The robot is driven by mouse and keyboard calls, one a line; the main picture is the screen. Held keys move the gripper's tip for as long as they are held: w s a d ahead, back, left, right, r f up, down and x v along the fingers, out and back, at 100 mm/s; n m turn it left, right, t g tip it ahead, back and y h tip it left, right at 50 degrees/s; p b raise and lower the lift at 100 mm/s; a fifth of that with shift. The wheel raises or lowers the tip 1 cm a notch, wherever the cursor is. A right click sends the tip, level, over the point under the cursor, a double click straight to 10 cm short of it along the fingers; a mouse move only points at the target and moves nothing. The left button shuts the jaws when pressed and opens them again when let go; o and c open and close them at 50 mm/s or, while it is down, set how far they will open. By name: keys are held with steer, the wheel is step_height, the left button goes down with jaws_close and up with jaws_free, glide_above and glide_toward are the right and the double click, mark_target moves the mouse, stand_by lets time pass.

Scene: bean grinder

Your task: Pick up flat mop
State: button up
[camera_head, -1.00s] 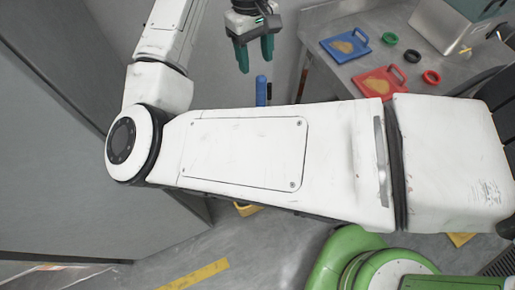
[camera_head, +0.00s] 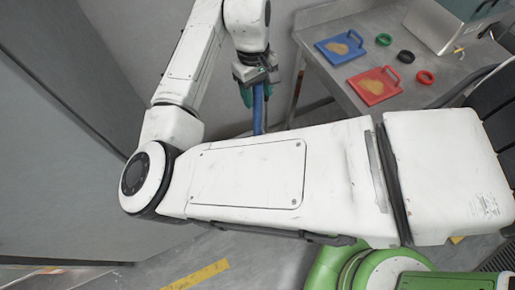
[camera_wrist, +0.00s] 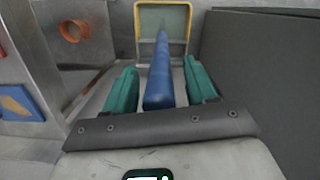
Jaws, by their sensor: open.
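The flat mop's blue handle (camera_head: 259,112) stands up from behind my arm in the head view, its lower part hidden. In the wrist view the blue handle (camera_wrist: 161,80) runs between my two teal fingers, with a visible gap on each side. My gripper (camera_head: 258,94) is open around the handle, and it also shows open in the wrist view (camera_wrist: 162,72). A yellow-edged greenish panel (camera_wrist: 180,20) shows at the handle's far end; I cannot tell if it is joined to the handle.
A grey metal table (camera_head: 330,85) stands at the right. It bears a blue board (camera_head: 341,47), a red board (camera_head: 374,85), several coloured rings and a metal box (camera_head: 445,25). A grey wall panel (camera_head: 60,130) fills the left side. Yellow tape (camera_head: 200,274) marks the floor.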

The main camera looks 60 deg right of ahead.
jaws_close()
stand_by(0.4)
stand_by(0.9)
